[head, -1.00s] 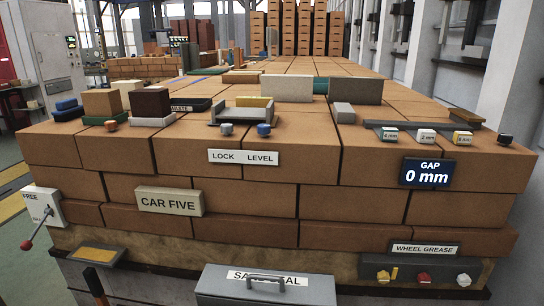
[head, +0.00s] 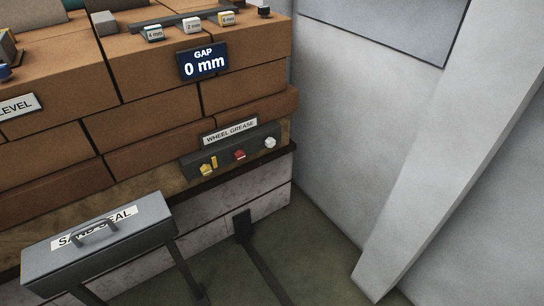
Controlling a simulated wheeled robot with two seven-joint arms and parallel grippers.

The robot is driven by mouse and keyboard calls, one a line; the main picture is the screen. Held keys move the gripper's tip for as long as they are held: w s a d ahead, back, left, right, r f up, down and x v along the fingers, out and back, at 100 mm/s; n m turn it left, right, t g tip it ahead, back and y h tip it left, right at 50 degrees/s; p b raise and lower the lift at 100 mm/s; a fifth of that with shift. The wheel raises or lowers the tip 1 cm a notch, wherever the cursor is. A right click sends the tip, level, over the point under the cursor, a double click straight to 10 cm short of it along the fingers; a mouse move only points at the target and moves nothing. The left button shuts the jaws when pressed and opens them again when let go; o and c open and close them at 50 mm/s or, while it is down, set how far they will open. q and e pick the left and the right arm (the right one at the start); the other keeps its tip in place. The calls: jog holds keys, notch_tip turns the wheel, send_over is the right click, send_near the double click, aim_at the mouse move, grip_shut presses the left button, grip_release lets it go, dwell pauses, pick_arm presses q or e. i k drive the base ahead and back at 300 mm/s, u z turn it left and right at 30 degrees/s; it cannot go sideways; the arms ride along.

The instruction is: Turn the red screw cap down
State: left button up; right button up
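The red screw cap (head: 240,155) sits in the middle of a dark grey panel (head: 225,163) low on the front of the brick stack. A yellow cap (head: 207,169) is to its left and a white cap (head: 270,143) to its right. A sign reading "WHEEL GREASE" (head: 230,131) stands above them. The red cap is small here, and how far down it is turned I cannot tell. Neither of my grippers shows in the head view.
A grey "SAND SEAL" box (head: 150,215) with a handle juts out at the lower left. A blue "GAP 0 mm" display (head: 203,64) hangs above the panel. A grey wall (head: 370,110) and slanted pillar (head: 450,150) stand at the right. Some floor (head: 320,250) before the panel is clear.

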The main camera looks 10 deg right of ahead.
aim_at(240, 155)
jog(key=u, duration=0.25)
jog(key=k, duration=0.35)
jog(key=u, duration=1.15)
jog(key=i, duration=0.7)
jog(key=z, duration=0.65)
